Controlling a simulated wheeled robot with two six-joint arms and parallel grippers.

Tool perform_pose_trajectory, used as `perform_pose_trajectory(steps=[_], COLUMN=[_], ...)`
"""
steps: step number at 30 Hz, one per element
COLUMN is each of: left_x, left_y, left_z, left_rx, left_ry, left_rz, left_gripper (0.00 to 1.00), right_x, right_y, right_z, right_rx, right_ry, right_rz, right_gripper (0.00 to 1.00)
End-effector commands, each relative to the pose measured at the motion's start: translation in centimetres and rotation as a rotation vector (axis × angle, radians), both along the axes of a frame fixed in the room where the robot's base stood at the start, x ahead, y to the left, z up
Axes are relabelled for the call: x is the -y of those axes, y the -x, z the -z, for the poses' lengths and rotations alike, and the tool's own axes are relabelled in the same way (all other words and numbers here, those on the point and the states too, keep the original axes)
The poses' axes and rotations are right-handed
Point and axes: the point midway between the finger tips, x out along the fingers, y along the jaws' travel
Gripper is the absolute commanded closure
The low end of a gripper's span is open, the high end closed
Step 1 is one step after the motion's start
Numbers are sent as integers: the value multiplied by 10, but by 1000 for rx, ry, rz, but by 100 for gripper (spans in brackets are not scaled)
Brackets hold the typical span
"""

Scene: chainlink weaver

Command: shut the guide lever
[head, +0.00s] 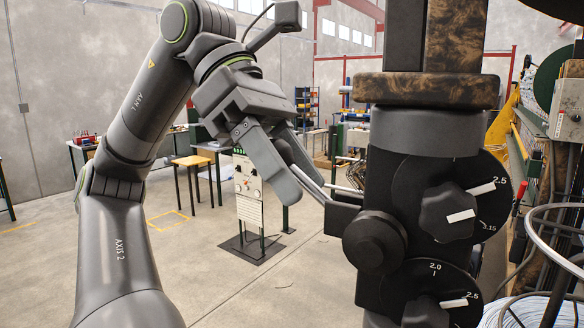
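My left gripper (305,188) hangs down from the arm on the left, its two grey fingers spread apart. A thin metal rod, which looks like the guide lever (313,188), runs up and left from a dark bracket (341,212) on the black machine column. The rod's upper end lies by the fingers and is partly hidden by them. I cannot tell whether they touch it. The bracket joins a round black hub (375,240) on the column's left side. My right gripper is not in view.
The column carries two black dials (451,203) with white marks, one above the other. A wire loop (560,235) stands at the right. Open floor lies at lower middle.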

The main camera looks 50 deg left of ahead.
Motion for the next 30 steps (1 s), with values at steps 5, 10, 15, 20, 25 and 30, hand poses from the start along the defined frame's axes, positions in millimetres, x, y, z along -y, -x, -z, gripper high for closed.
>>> perform_pose_trajectory(steps=[5, 10, 15, 20, 25, 30], left_x=[0, 0, -6, -24, -50, -77], left_y=[0, 0, 1, 8, 17, 26], left_z=[0, 0, -9, -33, -67, -100], left_rx=[0, 0, 3, 4, 3, 2], left_ry=[1, 1, 4, 5, 6, 5], left_rz=[0, 0, -1, -2, -1, -2], left_gripper=[50, 50, 50, 50, 50, 50], right_x=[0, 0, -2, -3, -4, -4], right_y=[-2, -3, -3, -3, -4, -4], right_z=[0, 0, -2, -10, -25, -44], right_rx=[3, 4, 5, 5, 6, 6], right_ry=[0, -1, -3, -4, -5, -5], right_rz=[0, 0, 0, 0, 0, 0], right_gripper=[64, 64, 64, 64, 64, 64])
